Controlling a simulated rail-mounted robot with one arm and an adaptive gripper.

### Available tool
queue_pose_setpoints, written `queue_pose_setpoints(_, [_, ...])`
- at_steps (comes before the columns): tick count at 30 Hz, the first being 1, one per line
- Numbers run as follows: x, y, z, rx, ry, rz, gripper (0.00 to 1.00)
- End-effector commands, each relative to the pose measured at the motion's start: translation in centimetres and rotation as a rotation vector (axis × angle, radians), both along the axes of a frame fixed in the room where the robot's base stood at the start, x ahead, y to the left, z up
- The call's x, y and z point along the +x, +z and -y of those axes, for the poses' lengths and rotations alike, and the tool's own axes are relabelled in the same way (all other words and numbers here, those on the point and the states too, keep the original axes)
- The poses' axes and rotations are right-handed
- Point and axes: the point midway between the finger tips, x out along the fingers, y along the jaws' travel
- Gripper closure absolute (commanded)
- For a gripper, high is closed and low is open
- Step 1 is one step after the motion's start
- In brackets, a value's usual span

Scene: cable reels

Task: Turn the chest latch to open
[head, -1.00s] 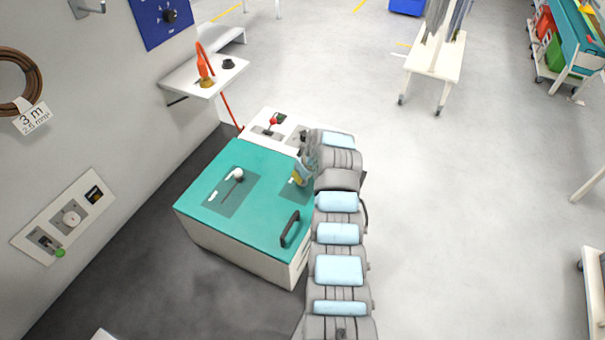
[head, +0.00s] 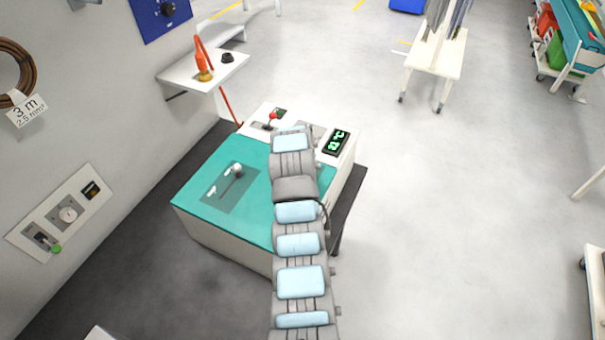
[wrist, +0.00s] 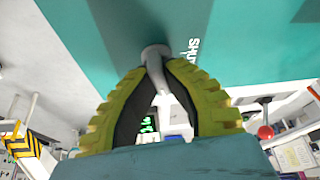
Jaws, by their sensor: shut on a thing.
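The chest (head: 225,236) has a white body and a teal lid, which lies closed in the head view. In the wrist view my gripper (wrist: 160,74) has its two yellow-green fingers on either side of a grey latch lever (wrist: 155,54) on the teal lid (wrist: 105,30), shut on it. White lettering (wrist: 193,48), partly hidden and reading like "SHUT", is beside the latch. In the head view my arm hides the gripper and this latch. Another lever with a pale knob (head: 238,170) stands on a darker patch of the lid, left of my arm.
A white panel behind the lid carries a red-knobbed lever (head: 272,115) and a green-lit display (head: 335,142). A wall shelf (head: 203,72) holds an orange item (head: 203,60). The floor to the right is open up to a white trolley (head: 435,52).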

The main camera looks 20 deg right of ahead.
Motion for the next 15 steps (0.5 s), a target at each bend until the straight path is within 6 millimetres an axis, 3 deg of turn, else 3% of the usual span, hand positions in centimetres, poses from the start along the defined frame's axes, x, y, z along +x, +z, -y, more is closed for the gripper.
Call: queue_pose_setpoints(15, [-0.08, -0.32, -0.01, 0.001, -0.216, -0.003, 1.00])
